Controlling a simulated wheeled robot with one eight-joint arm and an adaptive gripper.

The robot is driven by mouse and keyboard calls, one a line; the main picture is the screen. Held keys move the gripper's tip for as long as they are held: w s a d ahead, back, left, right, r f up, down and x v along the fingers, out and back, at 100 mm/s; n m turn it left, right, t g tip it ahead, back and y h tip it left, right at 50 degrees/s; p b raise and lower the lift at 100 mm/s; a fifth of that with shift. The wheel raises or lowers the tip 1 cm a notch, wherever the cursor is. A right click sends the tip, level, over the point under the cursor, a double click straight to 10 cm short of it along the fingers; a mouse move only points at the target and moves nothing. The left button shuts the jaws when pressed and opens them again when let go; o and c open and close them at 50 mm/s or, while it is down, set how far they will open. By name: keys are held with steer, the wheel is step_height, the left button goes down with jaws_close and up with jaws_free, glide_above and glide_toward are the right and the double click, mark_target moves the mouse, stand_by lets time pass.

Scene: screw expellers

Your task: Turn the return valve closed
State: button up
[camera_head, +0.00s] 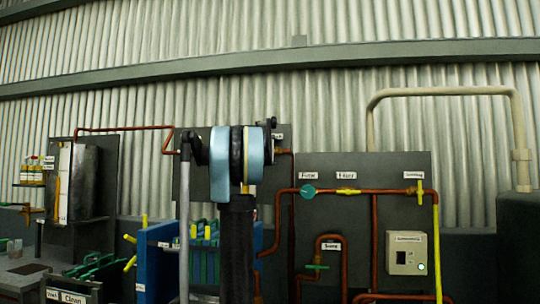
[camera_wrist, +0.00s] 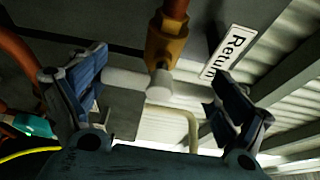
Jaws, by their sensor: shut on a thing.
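In the wrist view the return valve (camera_wrist: 165,45) has a brass body on a copper pipe, with a pale white handle (camera_wrist: 158,90) across it. A white label reading "Return" (camera_wrist: 235,50) is beside it on the dark panel. My gripper (camera_wrist: 155,80) has one blue finger at each end of the handle and is shut on it lengthwise. In the head view my arm stands in front of the middle panel and hides the valve and gripper.
In the head view a right panel (camera_head: 335,168) carries copper pipes, a teal valve (camera_head: 308,191), a yellow-handled valve (camera_head: 420,191) and a switch box (camera_head: 408,254). A blue press (camera_head: 150,262) stands left of my arm. A beige pipe (camera_head: 450,91) arches at the right.

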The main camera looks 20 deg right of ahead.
steer(key=shift+f, duration=0.15)
steer(key=o, duration=0.8)
steer(key=shift+a, duration=0.15)
steer(key=v, duration=1.2)
steer(key=shift+w, duration=0.1)
